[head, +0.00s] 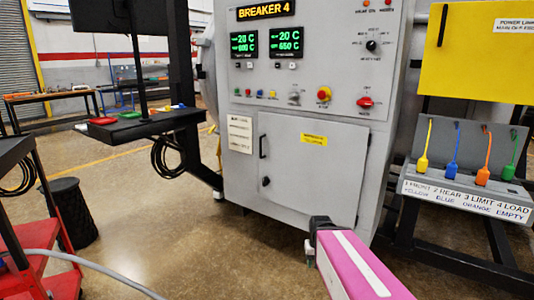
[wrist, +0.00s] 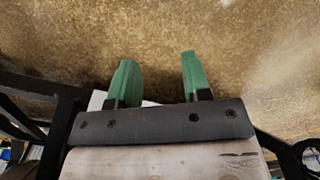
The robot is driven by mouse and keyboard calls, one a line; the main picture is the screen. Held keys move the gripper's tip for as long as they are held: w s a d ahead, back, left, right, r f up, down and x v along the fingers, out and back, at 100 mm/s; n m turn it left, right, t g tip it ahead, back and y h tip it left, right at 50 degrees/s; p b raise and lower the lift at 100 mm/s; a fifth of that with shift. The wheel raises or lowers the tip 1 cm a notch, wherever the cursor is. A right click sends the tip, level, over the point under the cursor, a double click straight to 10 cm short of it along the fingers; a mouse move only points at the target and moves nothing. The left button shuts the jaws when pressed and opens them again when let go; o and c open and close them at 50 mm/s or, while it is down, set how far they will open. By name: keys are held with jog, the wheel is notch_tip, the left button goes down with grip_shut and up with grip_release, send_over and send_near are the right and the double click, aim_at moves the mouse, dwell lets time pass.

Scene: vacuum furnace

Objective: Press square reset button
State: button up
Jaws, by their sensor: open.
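The grey control cabinet (head: 300,125), labelled BREAKER 4, stands in the middle of the head view. A row of small coloured buttons (head: 259,93) runs below its two green displays; they are too small to tell which one is the square reset button. A red round emergency-type button (head: 324,94) and a red rotary switch (head: 365,102) sit to the right. My gripper (wrist: 157,68) has two green fingers spread apart with nothing between them, over bare floor in the wrist view. In the head view my arm's end is low, in front of the cabinet door and well below the buttons.
A black shelf (head: 140,128) with coloured items juts out left of the cabinet. A yellow box and a rack (head: 465,155) with coloured plugs stand at right. A red cart (head: 45,270) and a black bin (head: 73,212) are at left. Floor before the cabinet is clear.

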grip_shut()
dwell(1.5)
